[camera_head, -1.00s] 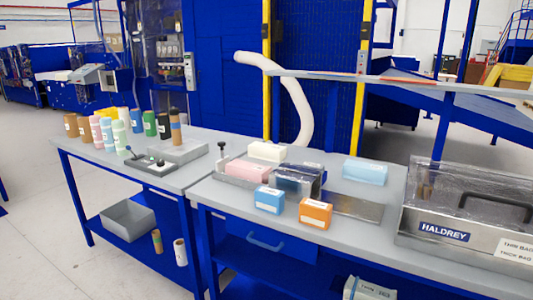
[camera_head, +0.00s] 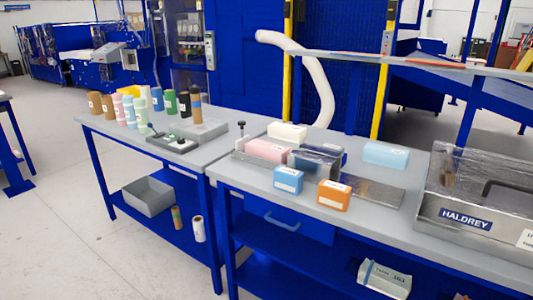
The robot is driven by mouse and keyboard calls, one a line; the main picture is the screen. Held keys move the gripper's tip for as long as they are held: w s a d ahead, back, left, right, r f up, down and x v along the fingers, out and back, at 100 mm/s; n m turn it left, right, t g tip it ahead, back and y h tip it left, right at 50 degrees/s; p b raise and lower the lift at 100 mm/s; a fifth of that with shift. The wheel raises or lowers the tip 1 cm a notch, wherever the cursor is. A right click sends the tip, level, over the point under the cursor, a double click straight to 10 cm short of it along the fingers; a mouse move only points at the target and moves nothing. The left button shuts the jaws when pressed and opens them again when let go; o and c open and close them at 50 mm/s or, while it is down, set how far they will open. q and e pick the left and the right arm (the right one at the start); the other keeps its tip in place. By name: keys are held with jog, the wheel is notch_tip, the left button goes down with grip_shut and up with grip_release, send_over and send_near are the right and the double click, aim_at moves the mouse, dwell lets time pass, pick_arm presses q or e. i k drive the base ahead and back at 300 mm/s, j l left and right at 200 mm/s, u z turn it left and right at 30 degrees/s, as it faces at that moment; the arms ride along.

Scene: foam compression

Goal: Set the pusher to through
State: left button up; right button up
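A compression device on the grey bench has a metal tray (camera_head: 247,158) with a pink foam block (camera_head: 268,150) in it. A dark, partly clear chamber (camera_head: 315,162) stands at the tray's right, and a flat metal plate (camera_head: 370,192) extends beyond it. A small upright black-knobbed handle (camera_head: 241,129) stands at the tray's left end; it may belong to the pusher, but its setting is too small to tell. Neither of my grippers is in view.
Blue (camera_head: 288,179) and orange (camera_head: 334,195) blocks sit in front of the device. White (camera_head: 288,131) and light-blue (camera_head: 386,153) blocks sit behind. A HALDREY machine (camera_head: 465,217) fills the right. Several rolls (camera_head: 139,112) stand on the left table. The left floor (camera_head: 70,235) is clear.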

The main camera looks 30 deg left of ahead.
aim_at(240, 143)
jog(key=u, duration=1.25)
